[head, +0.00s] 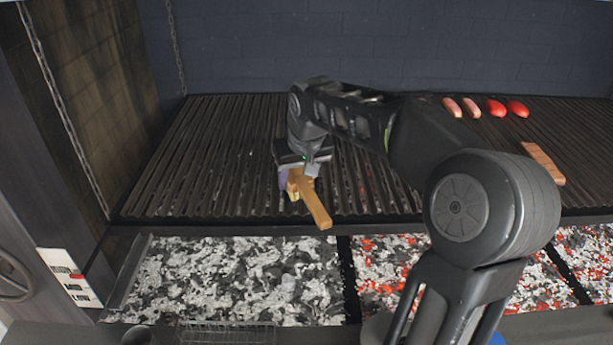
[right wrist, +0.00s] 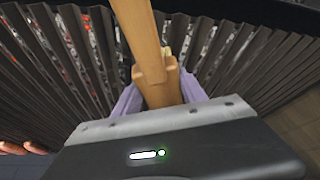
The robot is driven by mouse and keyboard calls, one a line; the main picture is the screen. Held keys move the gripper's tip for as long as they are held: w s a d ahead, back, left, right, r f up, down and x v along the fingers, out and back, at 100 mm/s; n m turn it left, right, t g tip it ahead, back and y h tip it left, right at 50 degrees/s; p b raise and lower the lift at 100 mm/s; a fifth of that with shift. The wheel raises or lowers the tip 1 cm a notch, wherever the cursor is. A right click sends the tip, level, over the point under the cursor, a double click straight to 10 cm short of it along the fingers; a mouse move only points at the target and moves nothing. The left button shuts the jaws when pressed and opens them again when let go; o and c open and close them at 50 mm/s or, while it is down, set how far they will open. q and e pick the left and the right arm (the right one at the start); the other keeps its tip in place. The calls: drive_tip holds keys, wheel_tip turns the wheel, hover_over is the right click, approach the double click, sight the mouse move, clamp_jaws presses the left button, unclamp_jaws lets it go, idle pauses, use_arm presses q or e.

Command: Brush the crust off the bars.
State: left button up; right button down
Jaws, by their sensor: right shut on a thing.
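My right gripper (head: 297,184) is low over the left part of the grill bars (head: 215,160). It is shut on a wooden-handled brush (head: 315,206), whose handle points toward the front edge of the grill. In the right wrist view the brush (right wrist: 142,40) sits between the two pale purple fingers of the gripper (right wrist: 160,92), with the ridged bars (right wrist: 235,50) close beneath. The brush's bristles are mostly hidden, and I cannot tell whether they touch the bars. I cannot make out crust clearly on the dark bars. My left gripper is not in view.
Two pink sausages (head: 462,107) and two red items (head: 507,108) lie at the back right of the grill. A wooden block (head: 543,163) lies at the right. Ash-grey coals (head: 235,280) lie below the left front, glowing coals (head: 392,268) farther right. A chain (head: 62,105) hangs at left.

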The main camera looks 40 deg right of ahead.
drive_tip(key=shift+w+a+f, duration=0.1)
drive_tip(key=shift+a+f, duration=0.05)
drive_tip(key=shift+a, duration=0.05)
drive_tip(key=shift+w+d+p, duration=0.2)
drive_tip(key=shift+w+p, duration=0.1)
drive_tip(key=shift+w+d+p, duration=0.35)
drive_tip(key=shift+w+d, duration=0.15)
drive_tip(key=shift+w, duration=0.1)
drive_tip(key=shift+s+d+r, duration=0.15)
drive_tip(key=shift+s+d, duration=0.45)
drive_tip(key=shift+d, duration=0.1)
drive_tip(key=shift+s+d+r, duration=0.1)
drive_tip(key=shift+s+d, duration=0.45)
drive_tip(key=shift+d, duration=0.15)
